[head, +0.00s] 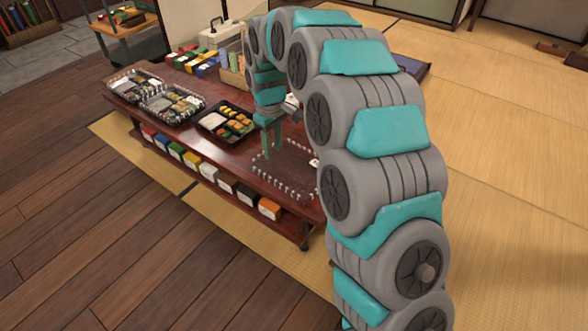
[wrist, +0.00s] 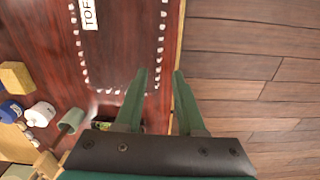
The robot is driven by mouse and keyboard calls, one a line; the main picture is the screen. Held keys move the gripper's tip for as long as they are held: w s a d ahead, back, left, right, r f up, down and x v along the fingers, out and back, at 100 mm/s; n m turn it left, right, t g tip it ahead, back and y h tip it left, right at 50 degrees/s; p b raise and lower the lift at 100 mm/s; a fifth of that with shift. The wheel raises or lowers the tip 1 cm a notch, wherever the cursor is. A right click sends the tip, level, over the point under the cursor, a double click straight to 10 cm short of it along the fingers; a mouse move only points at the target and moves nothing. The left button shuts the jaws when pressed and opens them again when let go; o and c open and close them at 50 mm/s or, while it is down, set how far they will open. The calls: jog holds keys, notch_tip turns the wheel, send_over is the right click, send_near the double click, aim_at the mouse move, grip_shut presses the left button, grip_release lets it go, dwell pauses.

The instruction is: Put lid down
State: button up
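A clear lid (head: 287,172) with a beaded-looking pale rim lies on the dark red table near its front right end. In the wrist view the lid (wrist: 122,45) shows at the top, with a white label (wrist: 88,14) reading "TOF", partly cut off. My gripper (head: 269,152) is above the table at the lid's far-left side. An uncovered black lunch box (head: 228,122) with food sits left of the lid.
Two lunch boxes with clear covers (head: 172,103) (head: 133,84) stand further left on the table (head: 190,140). Colourful items and a pale case (head: 225,45) are behind. A lower shelf holds several coloured boxes (head: 224,183). The wooden floor in front is clear.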

jog(key=s+d+r+m, duration=0.2)
jog(key=s+d+r, duration=0.15)
jog(key=s, duration=0.35)
jog(key=s+d+r+m+g, duration=0.1)
jog(key=s+d+r, duration=0.1)
jog(key=s+d, duration=0.3)
jog(key=s+d+r+m, duration=0.2)
jog(key=s+d+r, duration=0.1)
jog(key=s, duration=0.5)
jog(key=s+d+m, duration=0.2)
jog(key=s+d, duration=0.1)
jog(key=s, duration=0.7)
jog(key=s+d+f+m+g, duration=0.1)
jog(key=s+d+m, duration=0.1)
jog(key=s, duration=0.9)
jog(key=shift+d+f+m, duration=0.3)
jog(key=shift+d+m, duration=0.1)
jog(key=shift+d, duration=0.1)
notch_tip(320, 180, up, 2)
jog(key=shift+r+p, duration=0.25)
jog(key=shift+p, duration=1)
